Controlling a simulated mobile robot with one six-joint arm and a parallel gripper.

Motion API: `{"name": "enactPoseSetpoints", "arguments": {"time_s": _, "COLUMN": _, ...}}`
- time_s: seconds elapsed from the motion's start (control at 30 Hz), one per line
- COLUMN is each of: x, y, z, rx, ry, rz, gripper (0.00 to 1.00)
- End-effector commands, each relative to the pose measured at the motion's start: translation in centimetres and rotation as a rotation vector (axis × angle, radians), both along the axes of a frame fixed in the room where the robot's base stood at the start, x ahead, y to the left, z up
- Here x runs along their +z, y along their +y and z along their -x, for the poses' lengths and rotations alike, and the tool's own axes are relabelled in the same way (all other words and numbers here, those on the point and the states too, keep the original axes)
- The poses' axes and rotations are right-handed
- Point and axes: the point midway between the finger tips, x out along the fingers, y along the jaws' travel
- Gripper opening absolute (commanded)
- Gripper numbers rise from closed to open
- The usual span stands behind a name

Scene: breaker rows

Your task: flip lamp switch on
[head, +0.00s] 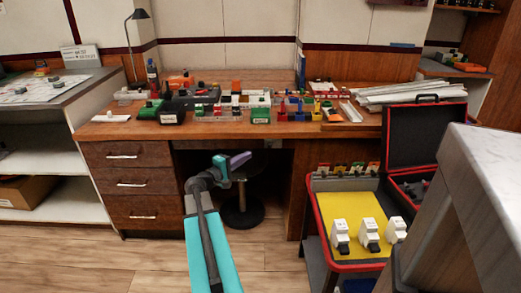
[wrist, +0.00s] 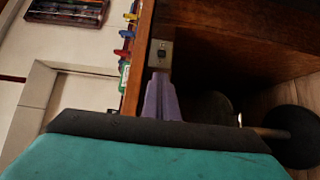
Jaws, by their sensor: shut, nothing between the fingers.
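A small grey metal plate with a dark switch (wrist: 161,52) is fixed to the desk's wooden front in the wrist view. I cannot tell which way the switch is set. My gripper (head: 242,158) is in front of the desk's knee space in the head view. Its purple fingers are shut and empty. In the wrist view the fingers (wrist: 161,90) point toward the plate, close to it in the picture; I cannot tell whether they touch anything. A dark desk lamp (head: 139,15) stands at the back left, and no glow shows from it.
The wooden desk (head: 285,131) holds several coloured breakers and boxes. A black round-based stool (head: 243,211) stands in the knee space. A grey slab (head: 480,190) fills the right foreground. Floor at left is clear.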

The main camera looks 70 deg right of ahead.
Motion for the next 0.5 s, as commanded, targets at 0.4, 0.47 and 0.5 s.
{"name": "enactPoseSetpoints", "arguments": {"time_s": 0.4, "x": -0.1, "y": -0.5, "z": 0.2, "rx": -0.001, "ry": -0.001, "rz": -0.002, "gripper": 0.0}}
{"name": "enactPoseSetpoints", "arguments": {"time_s": 0.47, "x": -0.1, "y": -0.9, "z": 0.3, "rx": -0.002, "ry": -0.001, "rz": -0.002, "gripper": 0.0}}
{"name": "enactPoseSetpoints", "arguments": {"time_s": 0.5, "x": -0.1, "y": -1.3, "z": 0.4, "rx": -0.002, "ry": -0.001, "rz": -0.002, "gripper": 0.0}}
